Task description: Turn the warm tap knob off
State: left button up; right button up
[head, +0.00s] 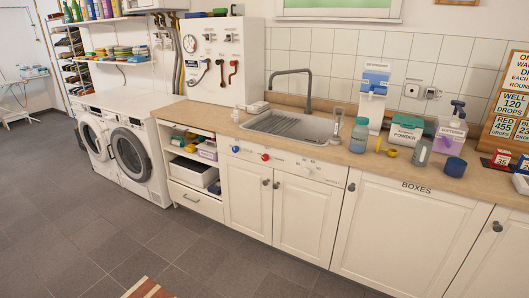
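A red knob (265,157) sits on the white front panel below the sink, just above the cupboard doors. A blue knob (236,149) is to its left on the same panel. Small print beside the knobs is too small to read, and I cannot tell how far either knob is turned. The grey sink (297,127) with its dark tap (307,88) is in the wooden counter above. I cannot make out any water at the tap. Neither of my grippers is in view.
White cupboards (300,210) stand under the counter (440,178). Bottles, a powder box (406,130) and jars stand right of the sink. An open shelf (192,150) and washing machines (130,150) are at left. The tiled floor (190,255) in front is mostly clear.

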aim_at(266, 157)
jog(key=i+j+z, duration=0.2)
jog(key=i, duration=0.2)
jog(key=i+j+z, duration=0.2)
jog(key=i+j, duration=0.15)
jog(key=i+j+z, duration=0.2)
jog(key=i+j, duration=0.15)
jog(key=i+j+z, duration=0.2)
jog(key=i+j, duration=0.25)
jog(key=i+j+z, duration=0.2)
jog(key=j, duration=0.3)
jog(key=i+j+z, duration=0.2)
jog(key=i+j, duration=0.2)
jog(key=i+j+z, duration=0.2)
jog(key=j, duration=0.45)
jog(key=i+j+z, duration=0.2)
jog(key=j, duration=0.4)
